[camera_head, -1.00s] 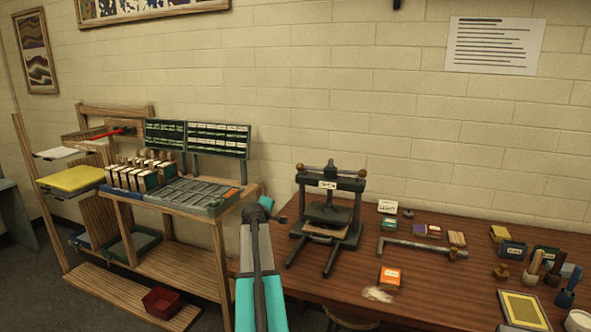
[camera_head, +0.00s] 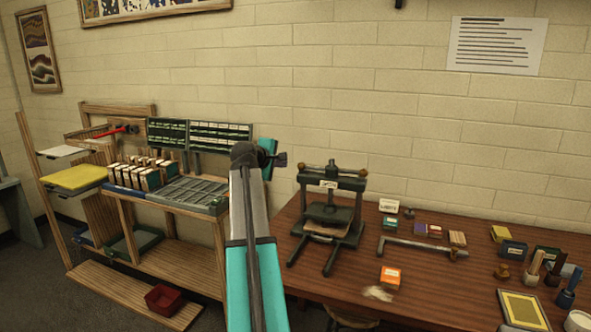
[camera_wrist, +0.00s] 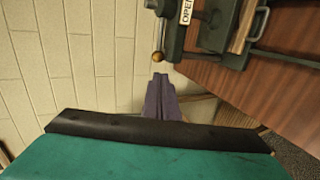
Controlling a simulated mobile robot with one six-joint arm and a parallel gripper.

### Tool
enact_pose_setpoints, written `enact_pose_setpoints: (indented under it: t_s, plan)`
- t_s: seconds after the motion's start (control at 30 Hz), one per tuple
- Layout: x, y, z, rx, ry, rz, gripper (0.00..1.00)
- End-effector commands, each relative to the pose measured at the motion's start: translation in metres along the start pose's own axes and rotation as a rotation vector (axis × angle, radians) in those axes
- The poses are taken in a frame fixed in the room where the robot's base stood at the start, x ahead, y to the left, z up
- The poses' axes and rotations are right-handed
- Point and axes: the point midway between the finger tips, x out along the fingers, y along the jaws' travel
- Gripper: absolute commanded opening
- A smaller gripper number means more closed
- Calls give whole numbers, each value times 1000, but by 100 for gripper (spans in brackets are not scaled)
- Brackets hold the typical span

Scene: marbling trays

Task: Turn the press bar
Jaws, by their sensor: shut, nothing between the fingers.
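The press (camera_head: 345,222) is a dark frame on two feet on the wooden table, with a pale board on its bed. Its press bar (camera_head: 332,171) runs across the top with round brass-brown ends. In the wrist view, one brass ball end (camera_wrist: 158,56) shows at the top middle, beside the press frame and its label reading "OPEN" (camera_wrist: 186,11). My gripper (camera_head: 282,159) is left of the press, about level with the bar and apart from it. Its dark fingers (camera_wrist: 160,84) are shut and empty, and their tips appear just below the ball in the wrist view.
A long grey metal bar (camera_head: 420,247) and an orange box (camera_head: 390,277) lie right of the press. A wooden rack (camera_head: 180,265) with type trays stands to the left. The brick wall (camera_head: 400,100) is behind. Open air lies above the table.

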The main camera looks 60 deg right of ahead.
Motion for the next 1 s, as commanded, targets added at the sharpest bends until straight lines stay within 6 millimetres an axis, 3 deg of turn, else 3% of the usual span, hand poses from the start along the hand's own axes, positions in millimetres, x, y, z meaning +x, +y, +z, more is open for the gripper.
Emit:
enact_pose_setpoints:
  t_s: [0.27, 0.47, 1.0]
  plan:
    - [4, 0, 0, 0, 0, -1, 0]
    - [18, 2, 0, 0, 0, 0, 0]
    - [93, 2, 1, 1, -2, -2, 0]
